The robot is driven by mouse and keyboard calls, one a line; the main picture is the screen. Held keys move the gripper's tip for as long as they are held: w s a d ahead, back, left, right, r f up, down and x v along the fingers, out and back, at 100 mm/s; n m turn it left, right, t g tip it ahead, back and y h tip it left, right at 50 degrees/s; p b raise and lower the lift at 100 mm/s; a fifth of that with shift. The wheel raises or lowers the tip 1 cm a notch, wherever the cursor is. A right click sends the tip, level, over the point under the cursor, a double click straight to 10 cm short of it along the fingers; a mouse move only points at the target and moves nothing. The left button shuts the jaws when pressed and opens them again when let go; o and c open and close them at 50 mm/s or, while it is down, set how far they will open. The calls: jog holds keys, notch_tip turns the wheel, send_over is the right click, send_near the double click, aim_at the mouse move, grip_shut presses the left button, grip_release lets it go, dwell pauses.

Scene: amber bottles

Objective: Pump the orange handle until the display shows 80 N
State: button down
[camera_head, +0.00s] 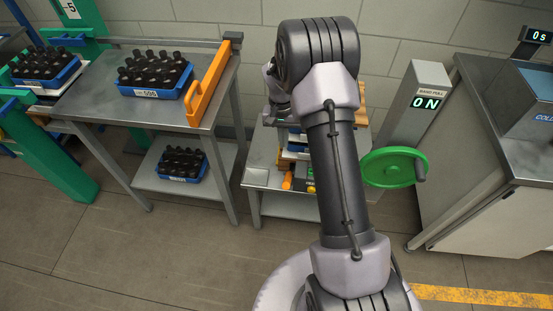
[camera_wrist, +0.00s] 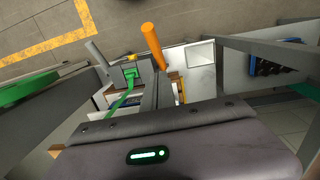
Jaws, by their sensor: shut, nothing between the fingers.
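The display (camera_head: 426,103) on a grey post reads 0 N, under a label that reads BAND PULL. The orange handle (camera_wrist: 152,45) stands out from a tool with a green band (camera_wrist: 121,101) in the wrist view. In the head view a small orange part, which looks like the same handle (camera_head: 287,181), shows low on the bench beside my arm. My gripper (camera_wrist: 151,88) is shut and empty, close to the handle in the wrist view; whether they touch I cannot tell.
A green handwheel (camera_head: 393,167) sticks out from the post at right. A steel cabinet (camera_head: 480,150) stands farther right. At left, a steel table (camera_head: 90,105) carries a blue crate of amber bottles (camera_head: 152,78) and an orange rail (camera_head: 208,85). Open floor lies in front.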

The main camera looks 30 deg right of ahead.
jog(key=b, duration=0.4)
send_over(287, 179)
jog(key=w, duration=0.3)
jog(key=f, duration=0.7)
jog(key=d+f, duration=0.1)
jog(key=f, duration=0.2)
jog(key=shift+w+f, duration=0.15)
jog(key=shift+f, duration=0.2)
jog(key=shift+s+a+f+b, duration=0.35)
jog(key=shift+s+f+b, duration=0.1)
jog(key=shift+s+f, duration=0.35)
jog(key=shift+s+a+f, duration=0.15)
jog(key=shift+s+f, duration=0.05)
jog(key=shift+s, duration=0.2)
